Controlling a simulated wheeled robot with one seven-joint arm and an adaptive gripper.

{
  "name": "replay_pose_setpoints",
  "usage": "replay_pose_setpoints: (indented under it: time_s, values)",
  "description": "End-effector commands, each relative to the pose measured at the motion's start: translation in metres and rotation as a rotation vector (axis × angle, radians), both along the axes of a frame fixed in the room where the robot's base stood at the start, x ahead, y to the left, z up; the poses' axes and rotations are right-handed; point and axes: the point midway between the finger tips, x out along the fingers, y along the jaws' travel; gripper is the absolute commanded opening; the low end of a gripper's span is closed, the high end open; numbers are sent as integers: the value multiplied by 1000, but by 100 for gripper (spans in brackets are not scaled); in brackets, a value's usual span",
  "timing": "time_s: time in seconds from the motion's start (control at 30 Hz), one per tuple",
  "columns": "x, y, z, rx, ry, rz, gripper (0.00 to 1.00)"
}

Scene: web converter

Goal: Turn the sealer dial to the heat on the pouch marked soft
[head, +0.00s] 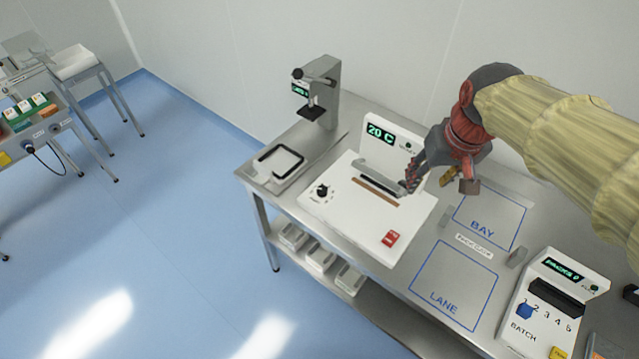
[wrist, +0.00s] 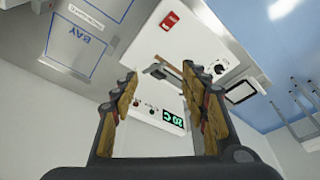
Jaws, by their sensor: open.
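The sealer (head: 350,222) is a white box on the steel bench, with a sealing bar across its top and a green display (head: 381,133) reading 20 C. Its black dial (head: 322,190) is at the left front; the dial's setting is too small to read. The dial (wrist: 219,68) also shows in the wrist view, beyond the right finger. My gripper (head: 436,180) is open and empty above the sealer's right back side, apart from the dial. In the wrist view its fingers (wrist: 158,82) stand wide apart. I cannot make out a pouch marked soft.
A red switch (head: 390,238) sits on the sealer's front right. A grey press stand (head: 322,95) and tray (head: 280,163) are at left. Blue outlines marked BAY and LANE lie right, apparently empty. A batch unit (head: 545,305) stands at front right. Bins (head: 320,258) sit below.

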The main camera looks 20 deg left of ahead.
Motion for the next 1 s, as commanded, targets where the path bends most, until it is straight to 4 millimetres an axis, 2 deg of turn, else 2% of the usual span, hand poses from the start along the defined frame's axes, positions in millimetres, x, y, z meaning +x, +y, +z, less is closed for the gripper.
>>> replay_pose_setpoints:
  time_s: [0.03, 0.1, 0.3, 0.43, 0.6, 0.7, 0.8, 1.0]
  values:
    - [17, 18, -7, -9, 26, 36, 45]
    - [37, 40, -16, -20, 50, 78, 45]
    - [85, 110, -60, -52, 121, 202, 45]
    - [107, 158, -98, -76, 165, 282, 45]
    - [120, 213, -150, -104, 214, 371, 45]
    - [122, 235, -174, -117, 233, 409, 45]
    - [123, 248, -190, -124, 245, 430, 45]
    - [122, 256, -209, -129, 253, 446, 45]
